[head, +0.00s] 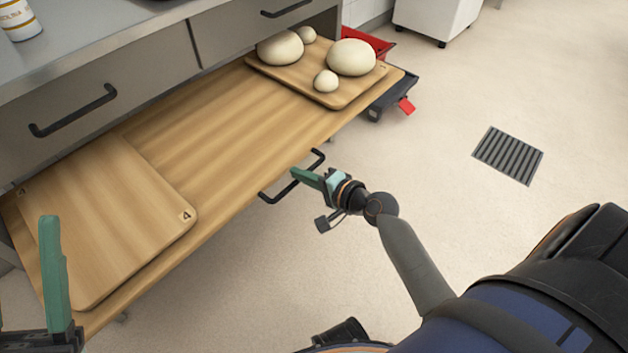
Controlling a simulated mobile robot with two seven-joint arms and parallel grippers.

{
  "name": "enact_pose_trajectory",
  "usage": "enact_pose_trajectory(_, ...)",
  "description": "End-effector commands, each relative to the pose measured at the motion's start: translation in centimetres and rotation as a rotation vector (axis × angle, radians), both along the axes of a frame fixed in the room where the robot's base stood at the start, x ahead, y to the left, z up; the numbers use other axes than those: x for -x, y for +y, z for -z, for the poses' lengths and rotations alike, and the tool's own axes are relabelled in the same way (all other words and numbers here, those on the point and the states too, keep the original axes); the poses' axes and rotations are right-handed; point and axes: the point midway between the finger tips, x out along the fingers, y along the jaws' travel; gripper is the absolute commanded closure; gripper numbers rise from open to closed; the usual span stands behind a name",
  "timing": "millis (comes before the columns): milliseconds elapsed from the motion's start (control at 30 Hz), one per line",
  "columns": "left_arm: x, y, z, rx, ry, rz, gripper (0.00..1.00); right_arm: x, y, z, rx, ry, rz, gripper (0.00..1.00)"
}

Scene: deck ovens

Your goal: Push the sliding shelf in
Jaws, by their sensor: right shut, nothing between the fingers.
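The wooden sliding shelf (205,125) stands pulled out from under the steel counter. A black bar handle (277,195) is on its front edge. My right gripper (300,175) is shut and empty, its green fingers over the middle of the handle; I cannot tell whether they touch it. My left gripper (52,265) is at the lower left in front of the shelf's left end. Only one upright green finger shows clearly, so its opening cannot be judged.
A cutting board (110,220) lies on the shelf's left end. Another board (340,98) with several dough balls (351,57) lies on its right end. Drawers (100,100) are above the shelf. A red crate (375,45) stands beyond. The floor in front is clear, with a drain grate (508,155).

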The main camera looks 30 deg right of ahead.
Motion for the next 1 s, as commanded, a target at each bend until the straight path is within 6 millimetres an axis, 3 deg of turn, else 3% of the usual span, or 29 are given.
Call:
enact_pose_trajectory(200,0.0,0.0,0.6,0.003,0.006,0.005,0.50,-1.4,0.5,0.5,0.000,0.001,-0.001,1.00)
enact_pose_trajectory(667,0.0,-0.1,0.5,0.004,0.006,0.006,0.50,-1.7,0.6,0.5,0.000,0.001,-0.001,1.00)
enact_pose_trajectory(867,0.0,-0.1,0.3,0.002,0.005,0.006,0.50,-3.7,1.3,0.3,-0.002,-0.001,-0.002,1.00)
enact_pose_trajectory(1000,0.0,-0.1,0.2,0.000,0.003,0.005,0.50,-6.4,2.2,0.2,-0.003,-0.002,-0.003,1.00)
